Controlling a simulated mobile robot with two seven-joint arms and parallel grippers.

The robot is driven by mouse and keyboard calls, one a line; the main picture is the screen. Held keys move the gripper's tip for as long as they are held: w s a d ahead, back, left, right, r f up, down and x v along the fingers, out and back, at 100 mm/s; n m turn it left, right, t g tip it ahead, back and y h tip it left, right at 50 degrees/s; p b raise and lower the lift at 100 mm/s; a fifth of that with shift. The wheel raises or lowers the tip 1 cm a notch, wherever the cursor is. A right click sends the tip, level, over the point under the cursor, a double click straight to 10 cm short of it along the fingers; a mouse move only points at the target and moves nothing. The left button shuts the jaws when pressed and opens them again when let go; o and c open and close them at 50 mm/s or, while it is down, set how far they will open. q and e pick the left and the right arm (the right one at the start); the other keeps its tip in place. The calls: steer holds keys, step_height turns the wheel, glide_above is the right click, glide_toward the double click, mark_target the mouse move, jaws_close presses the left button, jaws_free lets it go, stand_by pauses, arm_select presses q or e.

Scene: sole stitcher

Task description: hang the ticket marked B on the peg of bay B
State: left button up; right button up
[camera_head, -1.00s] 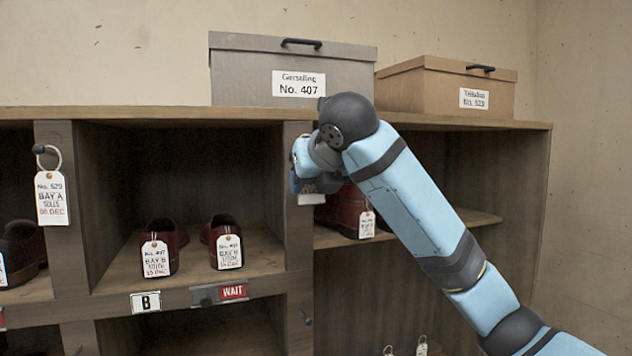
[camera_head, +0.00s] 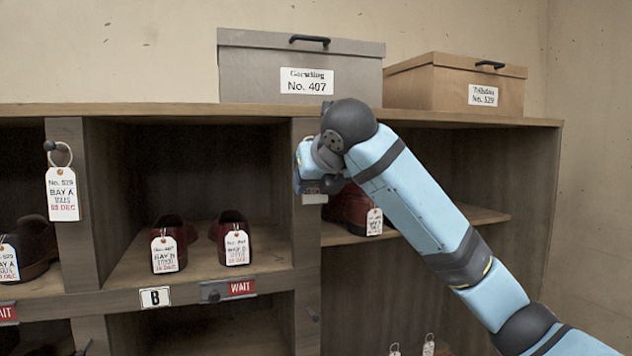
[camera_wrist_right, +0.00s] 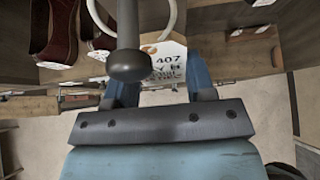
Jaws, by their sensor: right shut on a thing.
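My right gripper (camera_head: 306,180) is at the upright post right of bay B, below the top shelf. It is shut on a white ticket (camera_wrist_right: 166,62) reading "407" and partly "B"; the rest is covered. The ticket's white ring (camera_wrist_right: 173,14) shows above it in the right wrist view. A dark round-headed peg (camera_wrist_right: 130,66) stands in front of the ticket there, its stem within the ring's outline. I cannot tell whether the ring is around the stem or behind it. In the head view my gripper hides this peg. My left gripper is not in view.
Bay B, with its "B" plate (camera_head: 155,297) and red WAIT sign (camera_head: 241,287), holds dark red shoes (camera_head: 231,225) with tags. A bay A ticket (camera_head: 62,194) hangs on the left post. Grey (camera_head: 240,75) and brown (camera_head: 430,85) boxes stand on top.

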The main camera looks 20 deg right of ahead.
steer(key=o, duration=1)
